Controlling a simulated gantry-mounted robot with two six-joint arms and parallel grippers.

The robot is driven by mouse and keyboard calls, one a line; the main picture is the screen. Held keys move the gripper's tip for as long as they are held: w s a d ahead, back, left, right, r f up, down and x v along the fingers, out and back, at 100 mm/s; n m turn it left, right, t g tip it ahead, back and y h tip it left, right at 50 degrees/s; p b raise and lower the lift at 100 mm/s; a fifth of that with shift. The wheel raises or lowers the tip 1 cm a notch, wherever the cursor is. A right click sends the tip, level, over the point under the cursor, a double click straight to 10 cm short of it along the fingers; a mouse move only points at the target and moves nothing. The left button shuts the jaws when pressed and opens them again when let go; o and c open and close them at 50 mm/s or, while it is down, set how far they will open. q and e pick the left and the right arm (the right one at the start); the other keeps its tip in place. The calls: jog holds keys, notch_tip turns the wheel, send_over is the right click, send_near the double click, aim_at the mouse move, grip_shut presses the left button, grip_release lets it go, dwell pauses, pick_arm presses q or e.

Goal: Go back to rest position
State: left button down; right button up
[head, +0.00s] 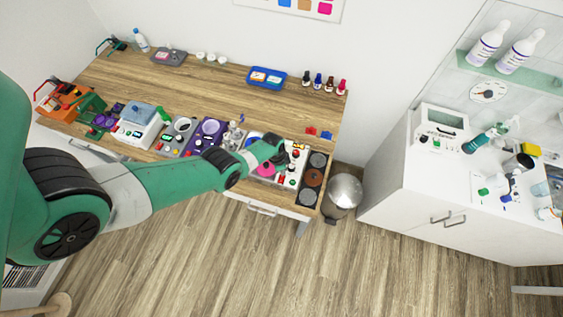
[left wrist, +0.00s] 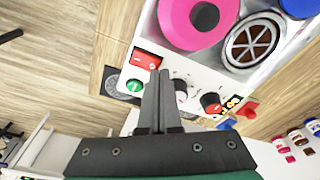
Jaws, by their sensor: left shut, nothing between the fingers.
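My left arm reaches in green from the left of the head view. Its gripper (head: 281,156) is over the right part of the wooden desk (head: 215,88), above a white device (head: 291,177) with coloured buttons and a pink disc (head: 265,169). In the left wrist view the dark fingers (left wrist: 160,75) are together with nothing between them. They point at the device's control panel, by a red and a green switch and some knobs. I cannot tell whether they touch it. The pink disc (left wrist: 198,20) is beyond the fingertips. My right gripper is in neither view.
Several devices line the desk's front, including a purple one (head: 207,134). A blue tray (head: 266,77) and small bottles (head: 318,81) stand at the back. A metal bin (head: 343,192) is right of the desk. A white cabinet (head: 421,180) stands further right.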

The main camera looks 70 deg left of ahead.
pick_arm(q)
jog(key=shift+f+b, duration=0.3)
jog(key=shift+f, duration=0.05)
dwell(0.4)
